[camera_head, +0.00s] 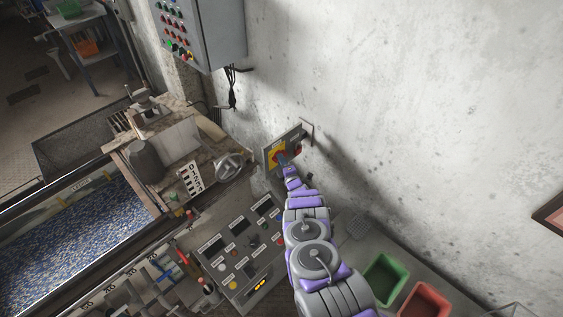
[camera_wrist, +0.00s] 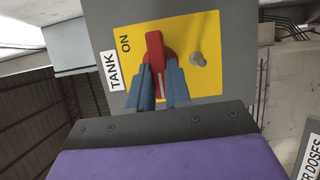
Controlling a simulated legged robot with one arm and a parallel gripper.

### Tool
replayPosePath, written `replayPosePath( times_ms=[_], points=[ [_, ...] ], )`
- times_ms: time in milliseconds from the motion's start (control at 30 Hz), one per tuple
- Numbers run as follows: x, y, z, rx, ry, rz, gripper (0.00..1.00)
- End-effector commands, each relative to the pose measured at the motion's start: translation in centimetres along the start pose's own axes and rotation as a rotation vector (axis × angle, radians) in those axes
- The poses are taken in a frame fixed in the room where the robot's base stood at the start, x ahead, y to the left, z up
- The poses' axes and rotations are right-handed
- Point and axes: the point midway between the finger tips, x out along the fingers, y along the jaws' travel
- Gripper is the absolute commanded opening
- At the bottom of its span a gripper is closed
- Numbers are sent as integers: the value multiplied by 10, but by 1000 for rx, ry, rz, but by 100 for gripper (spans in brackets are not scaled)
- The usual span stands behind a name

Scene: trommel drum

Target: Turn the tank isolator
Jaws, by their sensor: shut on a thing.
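The tank isolator is a red handle (camera_wrist: 156,52) on a yellow plate (camera_wrist: 205,85) fixed to a grey box (camera_wrist: 240,20). The plate reads "ON" beside the handle, and a white label reads "TANK" (camera_wrist: 113,71). In the wrist view, my gripper's blue fingers (camera_wrist: 160,85) are on both sides of the handle, shut on it. The handle's lower part is partly hidden between the fingers. In the head view, my gripper (camera_head: 284,162) reaches the yellow plate (camera_head: 273,156) on the wall-side box, and my arm covers part of it.
A grey control cabinet (camera_head: 205,30) with coloured buttons hangs above left. A button console (camera_head: 238,253) stands below left of my arm. A green bin (camera_head: 385,280) and a red bin (camera_head: 425,301) are at lower right.

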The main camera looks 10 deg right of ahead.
Motion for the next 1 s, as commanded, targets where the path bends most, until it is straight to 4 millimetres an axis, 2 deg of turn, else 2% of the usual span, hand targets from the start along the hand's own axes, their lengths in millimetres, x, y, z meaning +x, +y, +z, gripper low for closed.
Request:
replayPosePath(
  times_ms=[333, 367, 600, 1000],
  points=[
    [-2, -5, -3, -3, 6, -10, 0],
    [-2, -6, -3, -3, 6, -10, 19],
    [-2, -4, -2, -2, 4, -7, 42],
    [-2, -2, 0, -2, 1, -4, 44]
  ],
)
